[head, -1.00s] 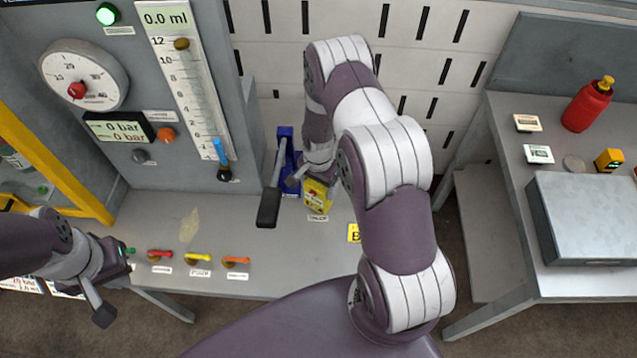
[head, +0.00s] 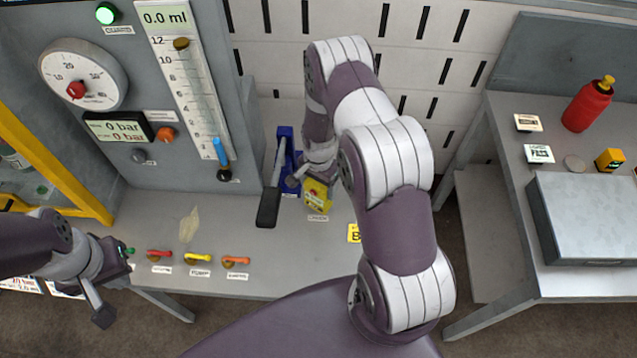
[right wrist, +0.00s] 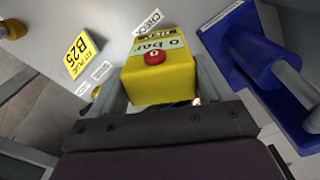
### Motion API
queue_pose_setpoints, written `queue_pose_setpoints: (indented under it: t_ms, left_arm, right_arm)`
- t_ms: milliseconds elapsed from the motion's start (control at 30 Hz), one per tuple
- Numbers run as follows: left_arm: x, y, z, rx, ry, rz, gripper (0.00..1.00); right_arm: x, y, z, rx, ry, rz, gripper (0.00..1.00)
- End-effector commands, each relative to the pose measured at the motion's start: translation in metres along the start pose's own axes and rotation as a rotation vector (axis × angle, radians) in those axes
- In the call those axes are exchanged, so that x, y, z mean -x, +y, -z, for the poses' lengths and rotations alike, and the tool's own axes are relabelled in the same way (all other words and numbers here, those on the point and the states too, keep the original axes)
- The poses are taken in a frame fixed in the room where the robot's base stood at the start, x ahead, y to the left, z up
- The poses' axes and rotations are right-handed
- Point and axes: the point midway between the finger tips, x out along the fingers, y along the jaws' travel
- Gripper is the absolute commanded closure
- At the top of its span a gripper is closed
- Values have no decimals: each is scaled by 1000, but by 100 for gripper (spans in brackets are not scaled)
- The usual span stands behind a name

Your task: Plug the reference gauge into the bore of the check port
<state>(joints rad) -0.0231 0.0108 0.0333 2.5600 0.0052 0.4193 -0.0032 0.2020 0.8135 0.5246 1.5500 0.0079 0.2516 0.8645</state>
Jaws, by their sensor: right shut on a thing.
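The reference gauge is a yellow block with a red button and a "0 bar" display. It shows in the right wrist view (right wrist: 160,77) and in the head view (head: 319,197). My right gripper (right wrist: 163,92) is shut on it, with a finger on either side. A "CHECK" label (right wrist: 148,22) lies just beyond the gauge. The check port's bore is hidden, and I cannot tell whether the gauge's plug is in it. My left gripper (head: 115,285) is open and empty at the far left, beside the bench's front valves.
A blue lever pump (head: 284,160) stands just left of the gauge. Red (head: 160,253), yellow (head: 198,257) and orange (head: 236,261) valve handles line the bench front. A yellow B25 sign (right wrist: 82,53) lies nearby. A red bottle (head: 587,105) stands on the right table.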

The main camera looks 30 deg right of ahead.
Motion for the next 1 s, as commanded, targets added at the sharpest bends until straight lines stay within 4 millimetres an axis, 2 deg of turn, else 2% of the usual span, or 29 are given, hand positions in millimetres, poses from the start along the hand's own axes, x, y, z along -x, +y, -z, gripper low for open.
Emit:
queue_pose_setpoints:
  t_ms: [933, 967, 1000]
  left_arm:
    - [-19, 0, -2, 0, 0, 0, 100]
    - [-18, 0, -2, 0, 0, 0, 100]
    - [-18, 0, -2, 0, 0, 0, 100]
  right_arm:
    - [-24, 0, 0, 0, 0, 0, 65]
    - [-23, 0, 0, 0, 1, 1, 15]
    - [-22, 0, 0, 0, 0, 1, 2]
